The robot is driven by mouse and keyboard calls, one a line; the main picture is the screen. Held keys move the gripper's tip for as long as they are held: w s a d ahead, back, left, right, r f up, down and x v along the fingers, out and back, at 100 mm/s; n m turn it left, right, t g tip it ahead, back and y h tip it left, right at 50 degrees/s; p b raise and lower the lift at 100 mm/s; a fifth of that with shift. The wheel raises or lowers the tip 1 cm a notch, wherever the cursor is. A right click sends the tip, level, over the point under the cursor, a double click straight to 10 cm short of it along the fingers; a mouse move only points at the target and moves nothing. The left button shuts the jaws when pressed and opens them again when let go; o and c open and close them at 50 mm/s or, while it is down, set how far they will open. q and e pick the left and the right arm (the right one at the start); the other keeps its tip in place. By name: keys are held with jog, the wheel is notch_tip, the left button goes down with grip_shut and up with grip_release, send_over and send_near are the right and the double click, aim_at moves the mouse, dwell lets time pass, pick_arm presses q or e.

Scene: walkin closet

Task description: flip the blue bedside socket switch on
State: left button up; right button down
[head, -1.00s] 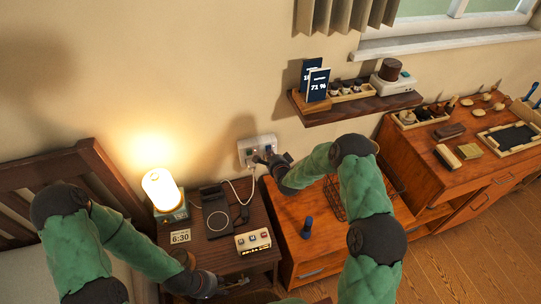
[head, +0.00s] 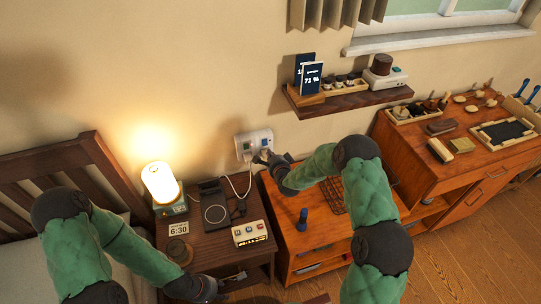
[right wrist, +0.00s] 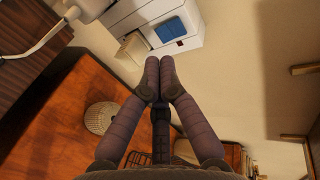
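The white bedside socket panel (head: 245,137) is on the wall above the nightstand, with a green switch (head: 247,147) on its left side. The blue switch (head: 265,143) is on its right side. In the right wrist view the blue switch (right wrist: 171,29) shows fully, with a small dark red mark under its corner. My right gripper (right wrist: 160,65) has its two fingers together, empty, just below the blue switch; a small gap to the panel seems to show. In the head view my left gripper (head: 238,277) is low by the nightstand's front; its opening is unclear.
White cables hang from the panel. The nightstand (head: 190,242) holds a lit lamp (head: 160,186), a clock (head: 179,229), a charging pad (head: 215,213) and a button box (head: 250,234). A wall shelf (head: 340,102) is to the right, above an orange cabinet (head: 285,205).

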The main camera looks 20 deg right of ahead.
jog(key=p+v, duration=0.1)
jog(key=v, duration=0.7)
jog(key=shift+r, duration=0.35)
